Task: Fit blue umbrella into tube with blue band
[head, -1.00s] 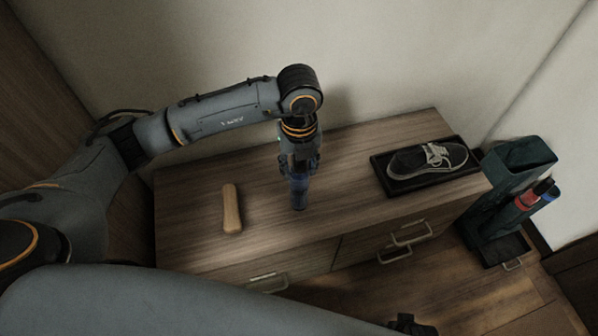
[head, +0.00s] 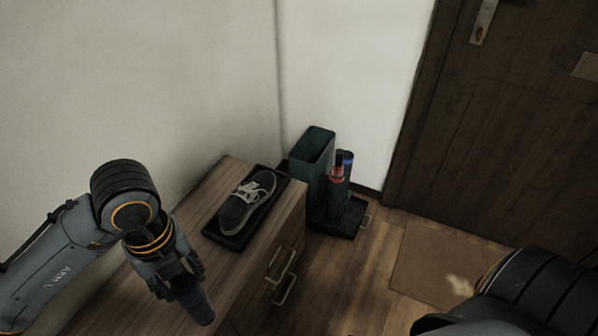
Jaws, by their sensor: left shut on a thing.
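My left gripper (head: 178,283) is shut on the blue umbrella (head: 198,307), a short dark-blue folded one, over the dresser at the lower left of the head view. The umbrella points downward, slightly tilted, and its upper part is hidden in the fingers. The tube with blue band (head: 347,158) stands in the dark-green stand beyond the dresser, beside a tube with a red band (head: 337,174). The blue-banded tube is partly hidden by the red one. The umbrella is well apart from both. My right arm shows at the lower right; its gripper is not clearly visible.
A sneaker (head: 245,203) lies on a black tray (head: 212,229) on the wooden dresser (head: 284,217). A tall green bin (head: 313,146) is part of the stand. A brown doormat (head: 437,262) lies before the door (head: 500,140). Drawer handles stick out in front.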

